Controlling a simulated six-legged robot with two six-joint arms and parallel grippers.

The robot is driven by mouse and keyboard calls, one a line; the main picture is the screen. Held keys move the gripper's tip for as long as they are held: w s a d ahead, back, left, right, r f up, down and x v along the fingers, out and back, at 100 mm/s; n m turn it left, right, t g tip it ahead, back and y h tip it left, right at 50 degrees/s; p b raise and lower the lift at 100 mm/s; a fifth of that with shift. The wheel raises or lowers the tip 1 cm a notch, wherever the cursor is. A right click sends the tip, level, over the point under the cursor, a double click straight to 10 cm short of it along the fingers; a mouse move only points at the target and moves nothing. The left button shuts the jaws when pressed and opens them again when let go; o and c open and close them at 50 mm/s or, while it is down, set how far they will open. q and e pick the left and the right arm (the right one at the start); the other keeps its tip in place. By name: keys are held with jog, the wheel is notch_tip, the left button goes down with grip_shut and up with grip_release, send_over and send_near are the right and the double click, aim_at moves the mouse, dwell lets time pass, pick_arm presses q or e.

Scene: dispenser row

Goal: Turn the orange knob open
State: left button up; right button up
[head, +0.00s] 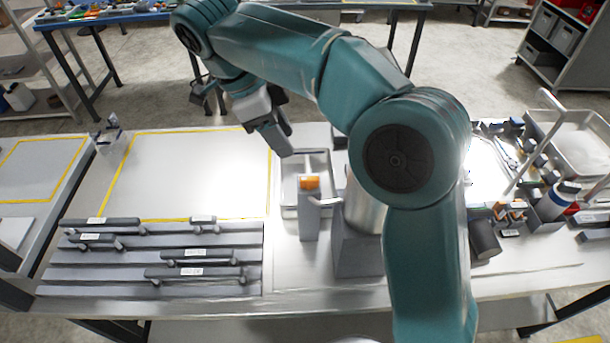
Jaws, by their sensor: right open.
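The orange knob (309,182) sits on top of a narrow grey upright block (309,222) near the middle of the table. A short pale spout joins the block to a silver cylinder (364,205) on a grey stand (357,250), partly hidden behind my right arm. My right gripper (284,128) is open and empty. It hangs above and beyond the knob, slightly left of it in the picture, and is apart from it. My left gripper is not in view.
A shallow metal tray (328,160) lies behind the knob. A grey slotted rack (150,262) with dark handled bars is at left front. Several bottles and small items crowd the right side, near a bin (590,150). The yellow-outlined area (190,172) is clear.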

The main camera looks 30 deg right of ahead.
aim_at(309, 178)
jog(key=x, duration=1.1)
jog(key=shift+f, duration=0.35)
grip_shut()
